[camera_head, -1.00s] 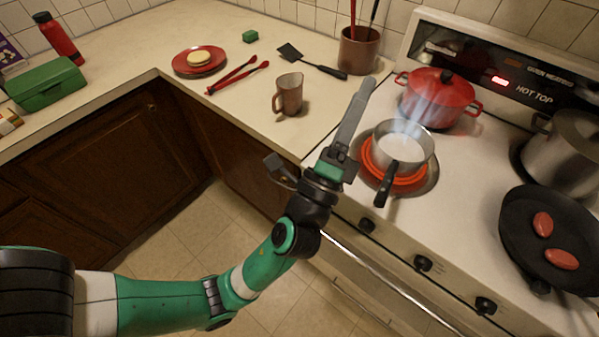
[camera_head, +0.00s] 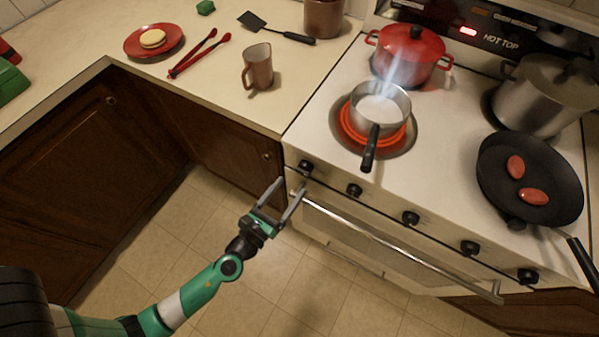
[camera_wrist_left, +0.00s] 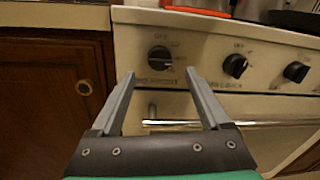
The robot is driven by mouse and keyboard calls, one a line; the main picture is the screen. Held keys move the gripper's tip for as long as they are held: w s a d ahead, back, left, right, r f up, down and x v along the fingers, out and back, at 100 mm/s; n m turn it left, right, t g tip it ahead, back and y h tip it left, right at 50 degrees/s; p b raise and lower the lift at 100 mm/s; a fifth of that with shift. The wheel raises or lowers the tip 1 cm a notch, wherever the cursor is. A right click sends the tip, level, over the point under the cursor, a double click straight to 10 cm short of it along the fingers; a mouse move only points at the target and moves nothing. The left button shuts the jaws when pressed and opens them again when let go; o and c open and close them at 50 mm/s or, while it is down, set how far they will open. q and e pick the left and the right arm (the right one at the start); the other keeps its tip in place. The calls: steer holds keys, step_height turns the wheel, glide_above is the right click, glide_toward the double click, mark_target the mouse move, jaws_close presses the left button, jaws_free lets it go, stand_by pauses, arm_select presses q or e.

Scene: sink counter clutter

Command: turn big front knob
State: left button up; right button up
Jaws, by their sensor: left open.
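A row of several black knobs runs along the stove's front panel. The leftmost knob (camera_head: 305,167) is nearest my left gripper (camera_head: 291,185). In the left wrist view that knob (camera_wrist_left: 160,58) shows just beyond the fingertips, in line with the gap of the open left gripper (camera_wrist_left: 160,73). The fingers are apart from it and hold nothing. A second knob (camera_wrist_left: 235,66) and a third knob (camera_wrist_left: 296,72) are to its right. Their small labels are too blurred to tell which is the big front one. My right gripper is not in view.
A steaming saucepan (camera_head: 381,108) sits on a glowing burner (camera_head: 345,127), its handle (camera_head: 370,148) pointing forward. The oven door handle (camera_head: 400,248) runs below the knobs. A skillet (camera_head: 490,180), red pot (camera_head: 408,58) and steel pot (camera_head: 540,100) occupy other burners. Floor in front is clear.

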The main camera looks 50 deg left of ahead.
mark_target(305, 169)
arm_select(q)
steer(key=x, duration=0.6)
jaws_close()
